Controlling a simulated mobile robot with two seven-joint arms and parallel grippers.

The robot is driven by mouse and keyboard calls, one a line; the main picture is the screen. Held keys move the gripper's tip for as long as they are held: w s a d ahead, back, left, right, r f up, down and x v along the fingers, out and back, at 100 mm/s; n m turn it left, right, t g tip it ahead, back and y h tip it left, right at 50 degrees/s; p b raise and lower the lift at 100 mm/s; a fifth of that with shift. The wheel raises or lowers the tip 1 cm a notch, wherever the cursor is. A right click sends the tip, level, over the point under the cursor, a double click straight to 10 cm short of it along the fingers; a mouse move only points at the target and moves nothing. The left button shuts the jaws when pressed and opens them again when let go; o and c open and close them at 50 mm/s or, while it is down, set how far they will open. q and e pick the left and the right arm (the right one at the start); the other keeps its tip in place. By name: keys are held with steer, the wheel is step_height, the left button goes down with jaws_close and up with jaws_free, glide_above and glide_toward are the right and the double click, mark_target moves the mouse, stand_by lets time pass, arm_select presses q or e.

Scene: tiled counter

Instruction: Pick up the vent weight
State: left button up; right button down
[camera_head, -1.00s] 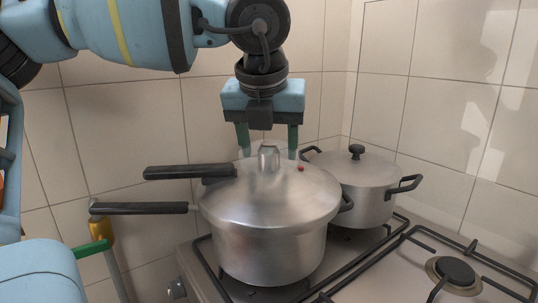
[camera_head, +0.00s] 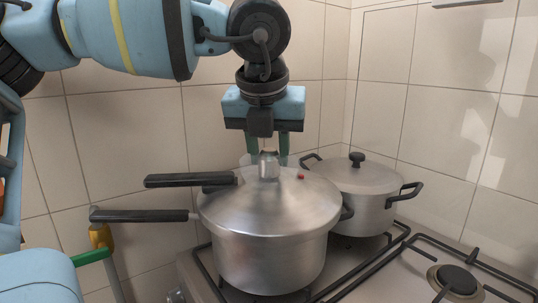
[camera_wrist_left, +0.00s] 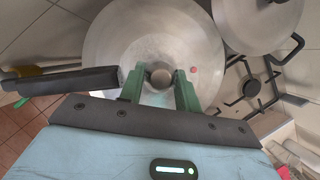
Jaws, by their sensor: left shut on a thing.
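The vent weight (camera_head: 268,166) is a small metal cylinder standing upright on top of the pressure cooker's domed lid. My left gripper (camera_head: 268,153) comes down from above with its two green fingers shut on the weight from both sides. In the left wrist view the round top of the weight (camera_wrist_left: 161,78) sits between the fingertips of my left gripper (camera_wrist_left: 160,82). The silver pressure cooker (camera_head: 268,255) stands on the stove at the corner. The weight's base appears to be at the lid; I cannot see any gap under it.
The cooker's black handles (camera_head: 140,215) stick out to the left. A smaller lidded pot (camera_head: 365,205) stands close behind on the right. A red pin (camera_head: 300,177) is on the lid beside the weight. The front right burner (camera_head: 457,280) is free. Tiled walls enclose the back.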

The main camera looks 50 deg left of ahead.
mark_target(267, 148)
arm_select(q)
steer(key=shift+r, duration=0.4)
steer(key=v, duration=0.2)
steer(key=shift+a+r, duration=0.15)
steer(key=shift+r, duration=0.15)
steer(key=s+d+r+b, duration=0.1)
steer(key=s, duration=1.4)
steer(key=shift+s+d+r+b, duration=0.15)
steer(key=shift+d+r+b, duration=0.05)
steer(key=shift+d+b, duration=0.15)
